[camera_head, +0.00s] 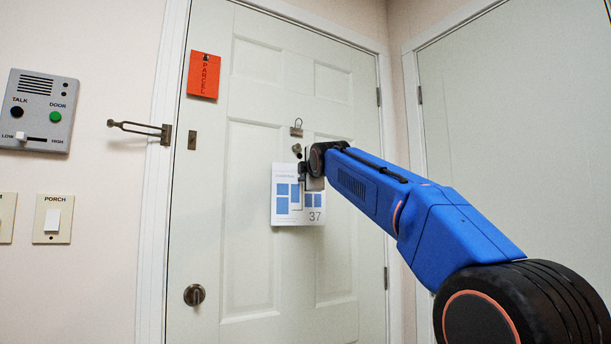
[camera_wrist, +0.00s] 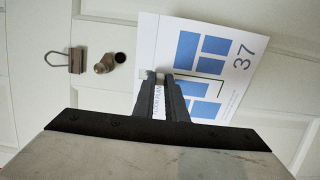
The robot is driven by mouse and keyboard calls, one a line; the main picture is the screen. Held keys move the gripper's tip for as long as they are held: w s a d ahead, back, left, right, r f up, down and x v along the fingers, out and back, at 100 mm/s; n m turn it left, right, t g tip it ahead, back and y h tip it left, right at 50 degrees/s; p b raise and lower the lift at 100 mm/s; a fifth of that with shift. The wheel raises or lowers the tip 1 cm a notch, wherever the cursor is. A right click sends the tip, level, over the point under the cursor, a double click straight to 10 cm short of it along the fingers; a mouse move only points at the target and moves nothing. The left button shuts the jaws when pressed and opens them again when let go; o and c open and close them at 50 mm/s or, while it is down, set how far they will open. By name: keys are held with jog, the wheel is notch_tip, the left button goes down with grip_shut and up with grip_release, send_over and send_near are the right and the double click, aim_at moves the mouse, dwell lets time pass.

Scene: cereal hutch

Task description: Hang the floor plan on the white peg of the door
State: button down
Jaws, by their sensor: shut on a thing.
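The floor plan (camera_head: 286,213) is a white card with blue blocks and the number 37. It hangs upright in front of the door (camera_head: 250,75) in the head view. My gripper (camera_head: 304,180) is shut on its upper edge. In the wrist view the card (camera_wrist: 249,30) extends right of my gripper's fingertips (camera_wrist: 163,80). A small pale bit (camera_wrist: 144,74) shows just left of the fingertips; I cannot tell whether it is the white peg. The head view shows no clear white peg, as my arm hides that area. Whether the card touches the door is unclear.
A metal clip (camera_head: 296,131) and a round fitting (camera_head: 297,148) are on the door above the card. An orange parcel notice (camera_head: 203,80) hangs upper left. A door guard (camera_head: 140,128) sticks out from the frame. A knob (camera_head: 194,295) is low on the door.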

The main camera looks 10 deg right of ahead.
jog(key=shift+w+a+f, duration=0.15)
jog(key=shift+w, duration=0.35)
jog(key=shift+w+a+f, duration=0.15)
jog(key=shift+w, duration=0.35)
jog(key=c, duration=1.7)
grip_release()
jog(key=shift+w+a+f, duration=0.1)
